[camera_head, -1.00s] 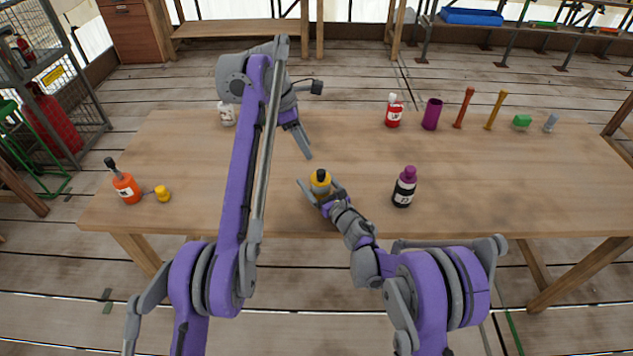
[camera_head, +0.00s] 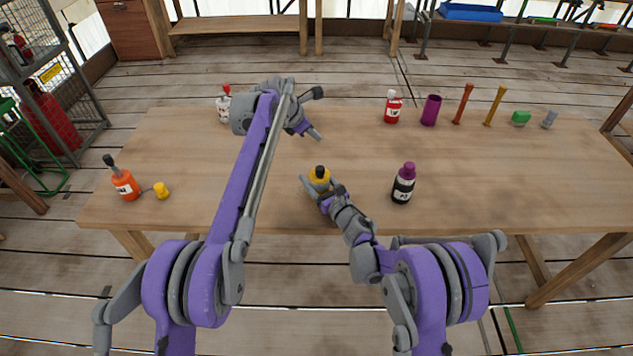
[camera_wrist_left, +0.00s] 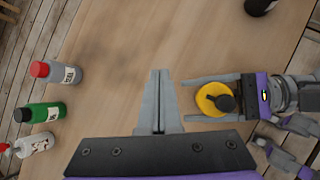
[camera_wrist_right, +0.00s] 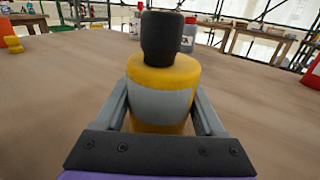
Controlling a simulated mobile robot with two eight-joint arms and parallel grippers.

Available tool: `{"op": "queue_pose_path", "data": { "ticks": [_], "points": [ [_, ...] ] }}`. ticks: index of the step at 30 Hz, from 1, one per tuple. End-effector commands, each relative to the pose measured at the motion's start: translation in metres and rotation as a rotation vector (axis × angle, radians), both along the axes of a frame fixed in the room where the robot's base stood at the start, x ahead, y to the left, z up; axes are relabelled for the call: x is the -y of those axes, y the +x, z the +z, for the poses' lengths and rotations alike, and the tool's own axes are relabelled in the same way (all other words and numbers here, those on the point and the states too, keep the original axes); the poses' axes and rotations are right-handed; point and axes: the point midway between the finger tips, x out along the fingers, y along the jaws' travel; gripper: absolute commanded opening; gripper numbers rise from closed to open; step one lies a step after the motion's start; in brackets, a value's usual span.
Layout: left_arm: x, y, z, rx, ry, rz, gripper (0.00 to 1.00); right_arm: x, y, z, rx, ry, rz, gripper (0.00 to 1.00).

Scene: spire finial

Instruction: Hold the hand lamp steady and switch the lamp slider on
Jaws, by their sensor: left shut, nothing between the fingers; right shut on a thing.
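The hand lamp looks to be the upright yellow item (camera_head: 319,184) with a black top and a grey band, near the table's front edge. My right gripper (camera_wrist_right: 160,115) is shut around its body, one finger on each side. The lamp also shows from above in the left wrist view (camera_wrist_left: 207,98), with its round yellow top and black knob. I cannot make out the slider. My left gripper (camera_head: 315,134) is shut and empty, behind and above the lamp in the head view. In the left wrist view its closed fingers (camera_wrist_left: 159,75) point left of the lamp, apart from it.
A dark bottle with a purple cap (camera_head: 403,184) stands right of the lamp. An orange bottle (camera_head: 125,186) and a yellow piece (camera_head: 161,190) are at the left. A red bottle (camera_head: 393,108), purple cup (camera_head: 431,110) and several small items line the back right. The table's middle right is clear.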

Motion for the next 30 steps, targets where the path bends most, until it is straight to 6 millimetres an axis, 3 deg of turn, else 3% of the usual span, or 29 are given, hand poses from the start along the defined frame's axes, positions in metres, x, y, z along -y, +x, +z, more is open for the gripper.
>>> {"op": "queue_pose_path", "data": {
  "ticks": [3, 7, 14, 20, 30],
  "points": [
    [0.001, 0.012, -0.018, 0.090, -0.092, 0.142, 0.00, 0.000, 0.000, 0.000, 0.000, 0.000, 0.000, 0.07],
    [-0.003, 0.013, -0.033, 0.185, -0.204, 0.296, 0.00, 0.000, 0.000, 0.000, 0.000, 0.000, 0.000, 0.07],
    [-0.026, -0.019, -0.051, 0.344, -0.425, 0.562, 0.00, 0.000, 0.000, 0.000, 0.000, 0.000, -0.001, 0.07],
    [-0.051, -0.082, -0.057, 0.476, -0.619, 0.752, 0.00, 0.000, 0.000, 0.000, 0.000, 0.000, 0.000, 0.07],
    [-0.019, -0.221, -0.064, 0.650, -0.689, 0.708, 0.00, 0.000, 0.000, 0.000, 0.000, 0.000, 0.000, 0.07]
  ]
}}
